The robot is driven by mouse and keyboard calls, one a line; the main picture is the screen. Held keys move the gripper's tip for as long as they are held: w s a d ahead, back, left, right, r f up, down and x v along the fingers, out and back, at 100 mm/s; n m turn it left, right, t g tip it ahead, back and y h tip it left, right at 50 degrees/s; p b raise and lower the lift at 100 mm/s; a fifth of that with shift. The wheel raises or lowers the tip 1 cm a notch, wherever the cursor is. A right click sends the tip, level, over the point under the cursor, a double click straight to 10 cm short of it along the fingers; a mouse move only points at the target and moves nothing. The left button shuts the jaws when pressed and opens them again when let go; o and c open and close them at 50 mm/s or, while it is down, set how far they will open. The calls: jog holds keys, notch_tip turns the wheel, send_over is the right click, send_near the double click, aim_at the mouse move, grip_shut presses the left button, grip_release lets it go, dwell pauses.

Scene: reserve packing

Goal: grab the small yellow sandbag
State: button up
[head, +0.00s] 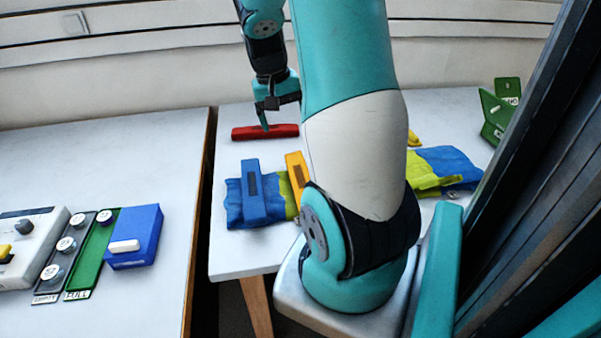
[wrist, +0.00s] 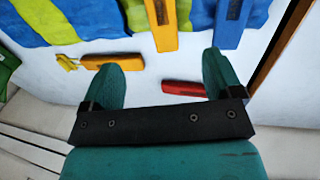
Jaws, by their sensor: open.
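A small yellow-orange bar-shaped piece (wrist: 122,60), which looks like the small yellow sandbag, lies on the white table in the wrist view. A paler yellow bit (wrist: 67,62) shows at its left end. The left finger overlaps part of it in the picture. In the head view my arm hides most of it; only a yellow bit (head: 413,138) shows beside the arm. My gripper (wrist: 160,60) is open with nothing between its fingers. In the head view my gripper (head: 267,112) is over the far part of the table, near a red bar.
The red bar (head: 252,133) lies at the far left of the table. Blue-and-yellow bags lie at left (head: 234,208) and right (head: 455,165); a blue bar (head: 252,190) and an orange bar (head: 295,166) rest at the left one. Green pieces (head: 494,112) stand far right.

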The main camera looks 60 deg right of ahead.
send_over(300, 176)
jog(key=w, duration=0.1)
jog(key=f, duration=1.1)
jog(key=shift+w+d+f, duration=0.1)
jog(key=shift+w+f, duration=0.1)
jog(key=shift+f, duration=0.1)
jog(key=f, duration=0.2)
jog(key=s+f, duration=0.1)
jog(key=f, duration=0.1)
jog(key=shift+s+a, duration=0.1)
jog(key=shift+a, duration=0.1)
jog(key=shift+d+f, duration=0.1)
jog(key=shift+f, duration=0.5)
jog(key=c, duration=1.2)
